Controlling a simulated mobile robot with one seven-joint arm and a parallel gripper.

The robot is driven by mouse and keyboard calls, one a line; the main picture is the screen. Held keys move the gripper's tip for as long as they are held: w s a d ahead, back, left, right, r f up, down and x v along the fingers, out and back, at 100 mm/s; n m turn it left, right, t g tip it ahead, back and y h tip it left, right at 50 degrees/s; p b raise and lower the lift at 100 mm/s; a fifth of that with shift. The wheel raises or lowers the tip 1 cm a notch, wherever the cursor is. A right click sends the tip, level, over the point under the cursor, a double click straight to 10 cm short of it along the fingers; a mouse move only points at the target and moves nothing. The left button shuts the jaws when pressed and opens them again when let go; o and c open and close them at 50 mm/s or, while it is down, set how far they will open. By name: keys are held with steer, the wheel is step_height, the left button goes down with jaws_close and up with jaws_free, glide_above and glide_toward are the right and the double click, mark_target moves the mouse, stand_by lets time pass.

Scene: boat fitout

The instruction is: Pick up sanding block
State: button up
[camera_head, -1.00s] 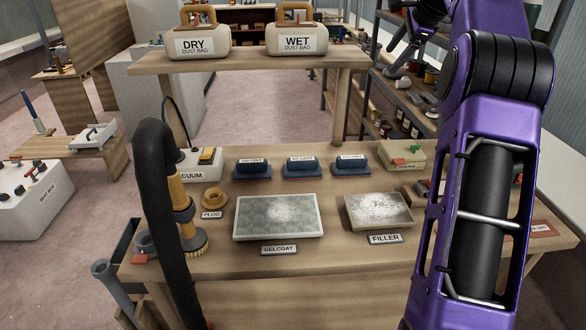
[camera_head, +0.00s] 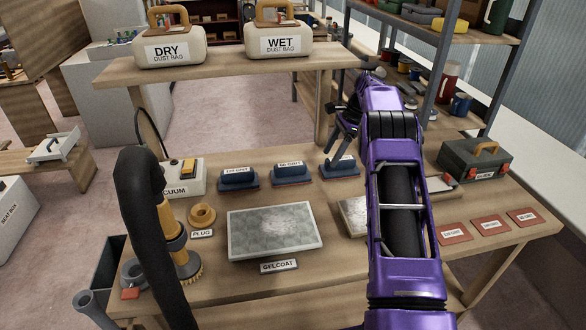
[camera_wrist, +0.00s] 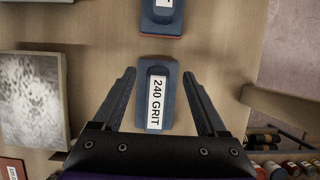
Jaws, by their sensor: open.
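Three blue sanding blocks with reddish-brown undersides sit in a row on the bench. The right one (camera_head: 340,167) is partly covered by my gripper (camera_head: 338,140). The middle block (camera_head: 291,173) and left block (camera_head: 238,178) stand clear. In the wrist view, a block labelled 240 GRIT (camera_wrist: 156,72) lies between the spread fingers of my gripper (camera_wrist: 159,74). The fingers are open, one on each side of it, and do not appear to touch it. Its lower end is close to the gripper body. Another block (camera_wrist: 162,14) shows beyond the fingertips.
A grey GELCOAT panel (camera_head: 274,234) lies in front of the blocks. The FILLER panel (camera_head: 352,214) is mostly hidden by my arm. A black hose (camera_head: 140,200) stands at left. A toolbox (camera_head: 474,164) and red grit sheets (camera_head: 490,227) lie at right. A raised shelf (camera_head: 225,66) carries dust bags.

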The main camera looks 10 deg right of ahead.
mark_target(291, 164)
steer(key=a, duration=0.9)
steer(key=shift+s+a, duration=0.1)
steer(key=shift+a, duration=0.1)
steer(key=a, duration=0.2)
steer(key=shift+a, duration=0.3)
steer(key=shift+x, duration=1.6)
steer(key=shift+f, duration=0.2)
jaws_close()
